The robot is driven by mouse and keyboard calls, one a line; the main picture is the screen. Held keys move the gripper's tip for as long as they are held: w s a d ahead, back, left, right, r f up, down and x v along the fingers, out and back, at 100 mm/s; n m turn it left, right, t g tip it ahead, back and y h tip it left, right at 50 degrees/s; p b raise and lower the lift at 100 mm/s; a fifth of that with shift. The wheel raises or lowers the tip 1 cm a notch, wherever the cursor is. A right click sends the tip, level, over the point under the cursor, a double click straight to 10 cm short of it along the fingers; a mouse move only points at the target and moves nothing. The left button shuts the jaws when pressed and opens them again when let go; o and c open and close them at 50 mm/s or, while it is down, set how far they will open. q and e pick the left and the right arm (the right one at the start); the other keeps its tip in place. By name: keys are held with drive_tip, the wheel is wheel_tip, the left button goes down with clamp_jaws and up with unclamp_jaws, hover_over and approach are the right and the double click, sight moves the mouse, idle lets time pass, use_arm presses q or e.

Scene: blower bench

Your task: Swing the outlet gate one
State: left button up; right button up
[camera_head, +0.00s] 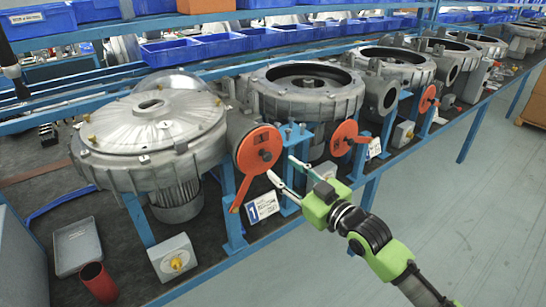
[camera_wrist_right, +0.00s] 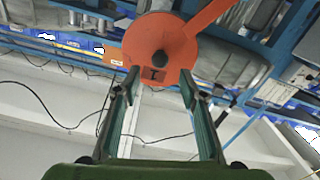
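The outlet gate of the nearest blower is an orange disc (camera_head: 257,147) with a dark hub and an orange lever (camera_head: 240,192) pointing down and slightly left. A card with a blue "1" (camera_head: 262,207) stands just below it. My right gripper (camera_head: 280,168) is open and empty, its fingers pointing toward the gate from the right. In the right wrist view the orange disc (camera_wrist_right: 188,52) and dark hub knob (camera_wrist_right: 160,59) lie ahead of the open fingers (camera_wrist_right: 160,82). The lever (camera_wrist_right: 213,14) runs to the upper right, outside the fingers.
More blowers (camera_head: 307,90) with orange gates (camera_head: 344,138) line the bench to the right. A grey box with a yellow knob (camera_head: 174,260), a red cup (camera_head: 98,282) and a grey tray (camera_head: 78,246) sit at the near left.

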sight(269, 158)
drive_tip(key=p+x, duration=0.1)
drive_tip(key=x, duration=0.4)
drive_tip(key=shift+w+a, duration=0.25)
drive_tip(key=shift+w, duration=0.1)
clamp_jaws()
